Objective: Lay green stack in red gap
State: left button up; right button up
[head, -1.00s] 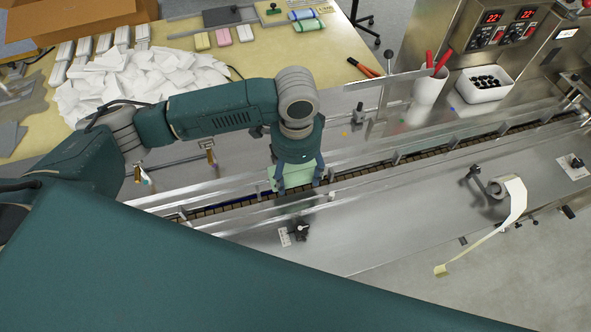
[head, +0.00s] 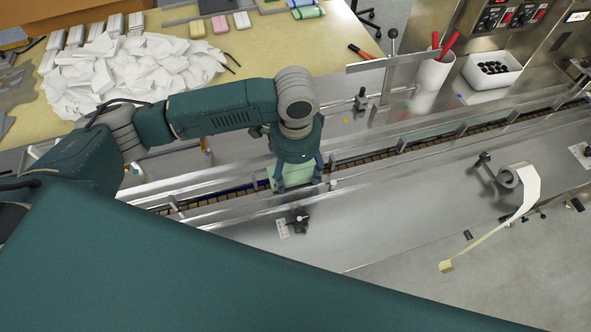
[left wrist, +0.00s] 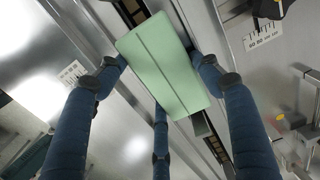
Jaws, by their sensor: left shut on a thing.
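My left gripper (head: 298,181) is shut on the pale green stack (head: 277,178), over the machine's conveyor lane. In the left wrist view the stack (left wrist: 163,65) is a flat light-green block with a dark line along its length, tilted in the picture, between the blue fingers (left wrist: 160,72). The lane (left wrist: 208,130) runs beneath it. I cannot tell how far the stack is above the lane. The conveyor lane (head: 420,145) is a long brown segmented channel between metal rails. No red gap can be made out; the stack and gripper hide part of the lane. My right gripper is not in view.
Metal guide rails run along the lane. A black clamp knob (head: 298,218) stands close in front of the gripper. A white pile (head: 125,72) covers the table behind. A tape roll (head: 508,177) sits on the right deck. The deck between is largely clear.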

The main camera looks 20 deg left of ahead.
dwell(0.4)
pick_arm(q)
jog(key=o, duration=1)
jog(key=shift+c, duration=0.2)
notch_tip(320, 180, up, 12)
jog(key=shift+f, duration=0.1)
